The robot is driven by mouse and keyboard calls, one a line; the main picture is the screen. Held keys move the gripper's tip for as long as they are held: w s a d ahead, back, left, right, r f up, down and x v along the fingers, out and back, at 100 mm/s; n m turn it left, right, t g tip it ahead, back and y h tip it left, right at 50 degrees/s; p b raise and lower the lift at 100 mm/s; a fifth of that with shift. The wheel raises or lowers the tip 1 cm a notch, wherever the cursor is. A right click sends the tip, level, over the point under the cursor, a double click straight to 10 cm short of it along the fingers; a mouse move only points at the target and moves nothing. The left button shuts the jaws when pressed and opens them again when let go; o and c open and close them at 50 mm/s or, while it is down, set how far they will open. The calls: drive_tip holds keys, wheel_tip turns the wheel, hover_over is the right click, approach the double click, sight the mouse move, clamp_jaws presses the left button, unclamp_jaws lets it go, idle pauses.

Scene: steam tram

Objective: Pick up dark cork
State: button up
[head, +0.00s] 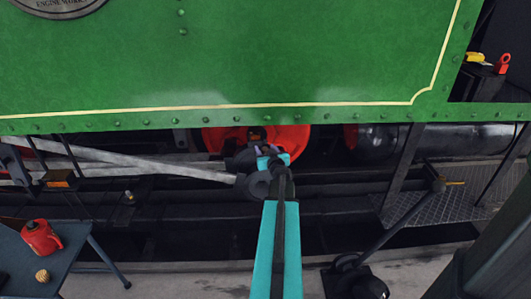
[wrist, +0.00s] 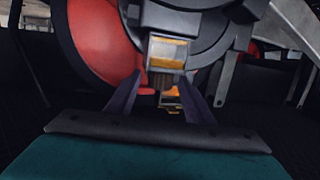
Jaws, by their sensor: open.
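My gripper (wrist: 160,100) is open, its two dark fingers pointing at the wheel and rod gear under the green tram side. In the head view my gripper (head: 266,152) reaches in front of the red wheel (head: 225,138). A small brass-coloured fitting (wrist: 167,53) with a pale top band sits on the dark round rod end (wrist: 200,25), just beyond the fingertips. An orange-brown piece (wrist: 170,93) shows below it, between the fingers in the picture. I cannot make out for sure which part is the dark cork. Nothing is visibly held.
The green side panel (head: 220,60) hangs above my arm. Grey rods (head: 150,162) run left from the wheel. A blue-grey table (head: 20,262) at lower left bears a red can (head: 41,237) and a small tan object (head: 42,275). A metal step (head: 420,205) lies right.

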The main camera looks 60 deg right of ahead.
idle(0.6)
drive_tip(key=c, duration=1.1)
